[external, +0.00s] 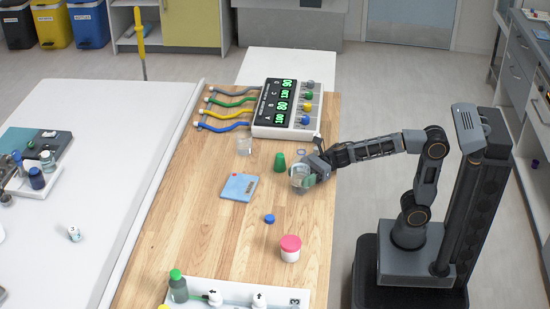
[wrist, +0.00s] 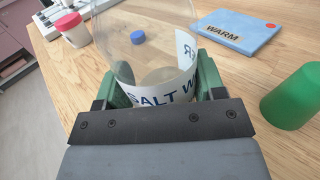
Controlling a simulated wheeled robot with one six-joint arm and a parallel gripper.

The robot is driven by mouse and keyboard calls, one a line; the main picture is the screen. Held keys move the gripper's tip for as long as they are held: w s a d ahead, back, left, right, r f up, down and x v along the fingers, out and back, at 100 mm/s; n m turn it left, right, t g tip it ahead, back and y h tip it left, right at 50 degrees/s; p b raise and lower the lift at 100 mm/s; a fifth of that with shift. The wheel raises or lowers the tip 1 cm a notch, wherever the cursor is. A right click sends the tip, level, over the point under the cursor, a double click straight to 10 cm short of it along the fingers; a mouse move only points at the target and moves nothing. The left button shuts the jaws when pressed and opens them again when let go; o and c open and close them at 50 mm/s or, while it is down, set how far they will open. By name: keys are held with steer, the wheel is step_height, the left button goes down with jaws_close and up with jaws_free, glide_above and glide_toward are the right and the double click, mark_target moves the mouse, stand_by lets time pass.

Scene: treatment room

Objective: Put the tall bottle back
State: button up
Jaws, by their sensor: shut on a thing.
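My gripper (external: 310,180) is shut on a clear container (external: 299,172) over the right edge of the wooden table. In the wrist view, the clear container (wrist: 150,45) stands between the green fingers of my gripper (wrist: 160,90). Its white label reads "SALT W", with the rest hidden. Its top is cut off, and I cannot tell if it touches the table. A bottle with a green cap (external: 178,287) stands at the left end of a white tray (external: 222,287) at the front. I cannot tell which of these is the tall bottle.
A green cup-like piece (external: 280,161) stands close by the gripper. A display unit (external: 283,110) with hoses is at the back.

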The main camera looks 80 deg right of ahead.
steer(key=shift+f, duration=0.2)
steer(key=o, duration=1.1)
steer(key=shift+c, duration=0.2)
steer(key=shift+r, duration=0.1)
steer(key=shift+r, duration=0.15)
steer(key=shift+s+d, duration=0.2)
steer(key=shift+d, duration=0.05)
steer(key=p+v, duration=0.2)
steer(key=v, duration=0.9)
steer(key=shift+s+d, duration=0.1)
steer(key=shift+s, duration=0.1)
